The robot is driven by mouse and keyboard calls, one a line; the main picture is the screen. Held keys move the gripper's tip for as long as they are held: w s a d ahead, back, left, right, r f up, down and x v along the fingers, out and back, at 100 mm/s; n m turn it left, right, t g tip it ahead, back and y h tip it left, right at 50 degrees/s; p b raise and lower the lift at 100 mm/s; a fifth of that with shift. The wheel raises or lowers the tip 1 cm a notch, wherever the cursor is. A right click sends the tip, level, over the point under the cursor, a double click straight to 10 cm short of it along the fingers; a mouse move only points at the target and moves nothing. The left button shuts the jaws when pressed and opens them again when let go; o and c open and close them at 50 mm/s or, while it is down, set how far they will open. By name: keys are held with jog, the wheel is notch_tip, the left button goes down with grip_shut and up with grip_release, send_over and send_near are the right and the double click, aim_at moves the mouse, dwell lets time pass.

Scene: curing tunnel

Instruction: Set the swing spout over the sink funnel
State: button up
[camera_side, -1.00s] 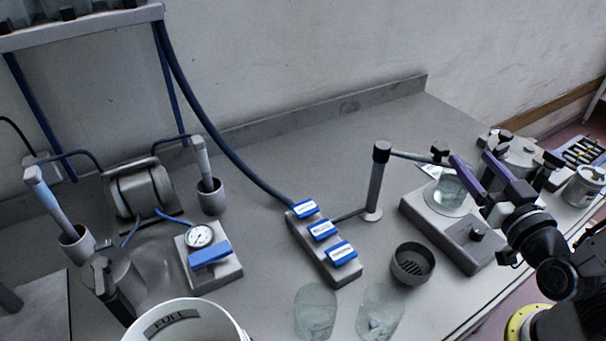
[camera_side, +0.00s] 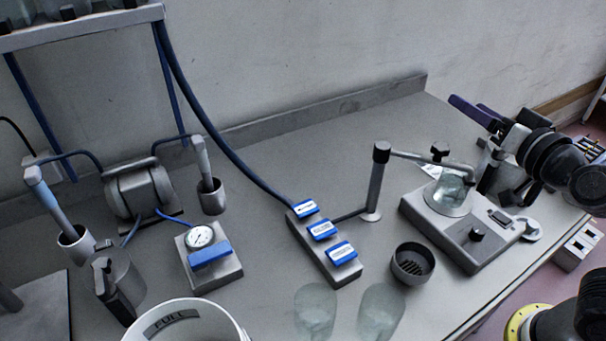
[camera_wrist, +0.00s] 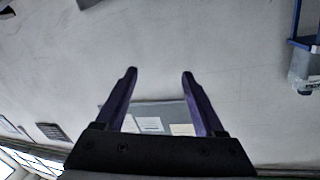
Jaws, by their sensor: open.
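The swing spout (camera_side: 425,158) is a grey arm on an upright post (camera_side: 375,185) with a black cap. It points right, and its tip is over the glass beaker (camera_side: 448,195) on the grey stirrer-like unit. A black knob (camera_side: 440,149) stands on the arm. The sink funnel (camera_side: 412,264) is a dark round cup with a slotted grate, in front of the post and left of the unit; the spout is not over it. My gripper (camera_side: 468,104) has purple fingers, open and empty, up and behind the spout, apart from it. Its fingers also show spread in the wrist view (camera_wrist: 159,76).
A valve block (camera_side: 325,245) with blue labelled levers stands left of the post. Two clear glass vessels (camera_side: 315,310) stand at the front, beside a white bucket (camera_side: 185,325). The grey unit (camera_side: 465,230) fills the right side. Bench behind the post is clear.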

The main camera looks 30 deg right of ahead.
jog(key=shift+s+a+r+n+g+y, duration=0.6)
jog(key=shift+s+a+n+g+y, duration=1)
jog(key=shift+n+y, duration=0.85)
jog(key=s+d+f+n+g, duration=0.2)
jog(key=s+f+g, duration=0.65)
jog(key=s, duration=0.45)
jog(key=w+a+r+m, duration=0.2)
jog(key=w+r+m, duration=0.7)
jog(key=r+m, duration=0.3)
jog(key=w+a+r+m+g, duration=0.15)
jog(key=w+a+m, duration=0.45)
jog(key=w, duration=0.6)
jog(key=w+a+f+g, duration=0.2)
jog(key=w+a+f, duration=0.7)
jog(key=w+a, duration=0.15)
jog(key=shift+g+h, duration=0.35)
jog(key=shift+g, duration=0.25)
jog(key=a+f, duration=0.1)
jog(key=f, duration=0.3)
jog(key=a+f, duration=0.2)
jog(key=f, duration=0.2)
jog(key=a+f, duration=0.1)
jog(key=f, duration=0.3)
jog(key=shift+w+a+f, duration=0.1)
jog(key=shift+a+f, duration=0.05)
jog(key=shift+f, duration=0.15)
